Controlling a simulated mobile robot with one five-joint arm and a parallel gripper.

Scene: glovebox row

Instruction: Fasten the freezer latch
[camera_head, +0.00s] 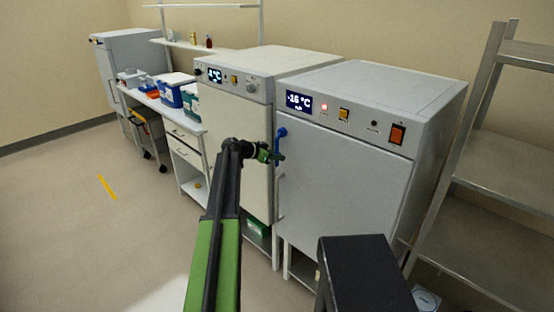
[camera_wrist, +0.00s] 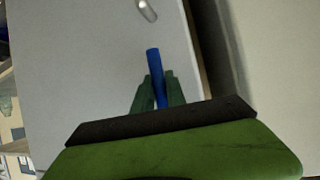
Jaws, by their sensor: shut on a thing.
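The freezer (camera_head: 345,175) is the right-hand grey cabinet, with a display reading -16 °C and its door looking closed. Its blue latch (camera_head: 281,132) sits at the upper left edge of the door, and its lever points downward in the head view. My gripper (camera_head: 274,157) is at the lower part of the lever. In the wrist view the blue latch (camera_wrist: 153,62) runs between the green fingers of my gripper (camera_wrist: 158,85), which are shut on it.
The freezer's door handle (camera_head: 280,190) is just below the latch; its end shows in the wrist view (camera_wrist: 147,10). A second cabinet (camera_head: 240,160) stands close on the left. A metal rack (camera_head: 500,195) stands at the right. The floor at left is clear.

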